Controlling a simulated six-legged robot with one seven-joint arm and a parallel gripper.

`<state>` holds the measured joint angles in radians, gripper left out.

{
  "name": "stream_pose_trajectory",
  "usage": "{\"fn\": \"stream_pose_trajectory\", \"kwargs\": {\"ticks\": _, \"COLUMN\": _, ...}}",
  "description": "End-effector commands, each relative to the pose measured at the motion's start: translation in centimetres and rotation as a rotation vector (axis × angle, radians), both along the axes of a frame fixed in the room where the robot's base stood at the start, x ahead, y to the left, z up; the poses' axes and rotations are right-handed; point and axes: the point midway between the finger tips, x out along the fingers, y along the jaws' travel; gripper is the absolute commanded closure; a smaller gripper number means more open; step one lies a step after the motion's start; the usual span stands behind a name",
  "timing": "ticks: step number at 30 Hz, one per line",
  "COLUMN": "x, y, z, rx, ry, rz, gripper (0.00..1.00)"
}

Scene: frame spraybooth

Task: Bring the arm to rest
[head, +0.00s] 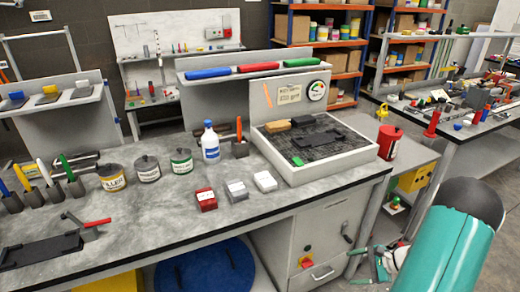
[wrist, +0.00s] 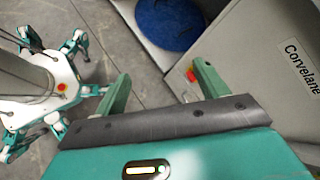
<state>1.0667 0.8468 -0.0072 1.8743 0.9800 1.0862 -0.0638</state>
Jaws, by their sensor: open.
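My gripper (wrist: 160,80) shows in the wrist view with its two green fingers spread wide apart and nothing between them. It points down past the workbench's front, with the grey floor and the cabinet side beyond the fingers.
The workbench (head: 130,215) holds paint tins, a white-blue bottle (head: 210,143), small blocks, a tray (head: 315,175) and tools. Below it are a cabinet (head: 310,245) and a blue round lid (head: 205,270), also in the wrist view (wrist: 170,22). A side bench stands right.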

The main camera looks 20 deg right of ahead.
Motion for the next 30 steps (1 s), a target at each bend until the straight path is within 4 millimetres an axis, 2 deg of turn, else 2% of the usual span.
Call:
{"fn": "stream_pose_trajectory", "kwargs": {"ticks": 1, "x": 1.0, "y": 1.2, "z": 2.2, "rx": -0.043, "ry": -0.005, "rz": 0.065, "gripper": 0.27}}
{"fn": "stream_pose_trajectory", "kwargs": {"ticks": 6, "x": 3.1, "y": 5.5, "z": 8.1, "rx": -0.181, "ry": -0.014, "rz": 0.270, "gripper": 0.27}}
{"fn": "stream_pose_trajectory", "kwargs": {"ticks": 14, "x": 4.2, "y": 12.8, "z": 16.2, "rx": -0.401, "ry": -0.049, "rz": 0.566, "gripper": 0.27}}
{"fn": "stream_pose_trajectory", "kwargs": {"ticks": 22, "x": 2.9, "y": 20.1, "z": 23.2, "rx": -0.646, "ry": -0.116, "rz": 0.846, "gripper": 0.27}}
{"fn": "stream_pose_trajectory", "kwargs": {"ticks": 30, "x": -0.4, "y": 26.3, "z": 28.7, "rx": -0.905, "ry": -0.220, "rz": 1.086, "gripper": 0.27}}
